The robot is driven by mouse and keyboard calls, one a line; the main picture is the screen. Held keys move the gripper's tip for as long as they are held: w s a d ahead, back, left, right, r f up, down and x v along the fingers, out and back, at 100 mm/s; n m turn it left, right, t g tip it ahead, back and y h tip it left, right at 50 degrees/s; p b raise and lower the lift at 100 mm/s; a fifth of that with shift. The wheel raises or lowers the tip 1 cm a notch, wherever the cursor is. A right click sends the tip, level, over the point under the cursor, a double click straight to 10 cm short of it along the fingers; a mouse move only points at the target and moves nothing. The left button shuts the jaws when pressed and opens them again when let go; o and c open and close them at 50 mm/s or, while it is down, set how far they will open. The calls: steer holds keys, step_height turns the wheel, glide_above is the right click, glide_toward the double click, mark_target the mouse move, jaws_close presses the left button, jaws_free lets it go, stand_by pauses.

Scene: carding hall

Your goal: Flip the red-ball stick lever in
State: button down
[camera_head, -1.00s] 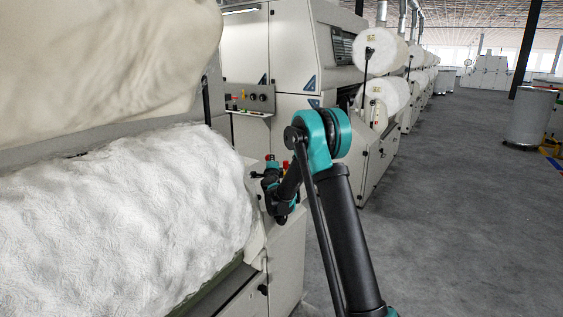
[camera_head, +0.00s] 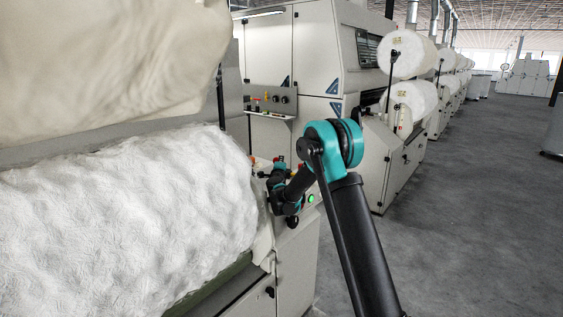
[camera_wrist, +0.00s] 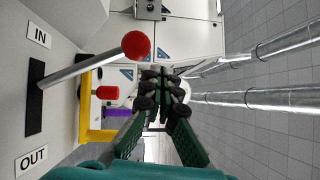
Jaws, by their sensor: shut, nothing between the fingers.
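The red-ball stick lever (camera_wrist: 136,45) shows large in the wrist view. Its grey stick (camera_wrist: 85,67) comes out of a black slot (camera_wrist: 35,97) and leans toward the IN label (camera_wrist: 39,34), away from the OUT label (camera_wrist: 31,159). My gripper (camera_wrist: 163,80) is shut and empty, to the right of and below the red ball in that view, apart from it. In the head view my gripper (camera_head: 279,168) is small, over the panel at the end of the near machine; I cannot tell the lever apart there.
A yellow bracket (camera_wrist: 85,112), a red knob (camera_wrist: 106,92) and a purple part (camera_wrist: 116,112) sit beside the lever. A green lit button (camera_head: 311,198) is on the panel. A big white fibre roll (camera_head: 120,215) fills the left. Floor (camera_head: 470,200) at right is clear.

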step_height(320, 180, up, 10)
stand_by(0.5)
steer(key=s+d+f+n+g+y, duration=0.1)
steer(key=s+d+n+g+y, duration=0.15)
steer(key=s+n, duration=0.5)
steer(key=s+d+n+g+y, duration=0.2)
steer(key=s+n+y, duration=0.25)
steer(key=s, duration=0.55)
steer(key=s+d+f+n+g+h, duration=0.2)
steer(key=s+d+f, duration=0.5)
steer(key=s, duration=0.7)
steer(key=s+d+f+n+g+h, duration=0.2)
steer(key=s+d+f+g, duration=0.3)
steer(key=s+f, duration=0.5)
steer(key=s+d+f+n+g+h, duration=0.2)
steer(key=s+d+f, duration=0.6)
steer(key=s, duration=1)
steer(key=shift+d+f+n+g+h, duration=0.3)
steer(key=shift+d+f+n+g, duration=0.1)
steer(key=shift+n+g, duration=0.35)
